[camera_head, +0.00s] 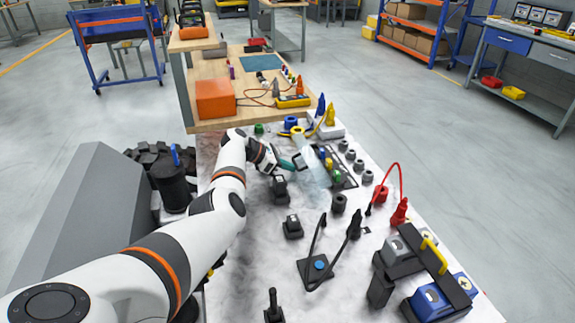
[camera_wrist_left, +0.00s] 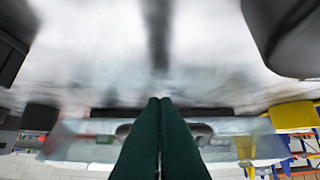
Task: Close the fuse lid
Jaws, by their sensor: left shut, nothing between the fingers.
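The fuse box is a black tray (camera_head: 347,178) holding coloured fuses, in the middle of the white bench in the head view. Its clear, pale lid (camera_head: 314,178) stands open at the tray's left side, and the fuses show uncovered. My left gripper (camera_head: 288,164) is at the lid's left, its green fingers together and empty. In the left wrist view the shut fingers (camera_wrist_left: 160,135) point at a see-through panel, likely the lid (camera_wrist_left: 75,143), which spans the picture behind them. I cannot tell whether the fingertips touch it. My right gripper is in neither view.
Black blocks (camera_head: 280,187) stand just below my left gripper. Grey knobs (camera_head: 350,154) line the tray's right side. A black ring (camera_head: 339,203), a red plug (camera_head: 399,212) and a black lever stand (camera_head: 317,269) are nearer. A yellow-handled device (camera_head: 432,255) sits at the lower right.

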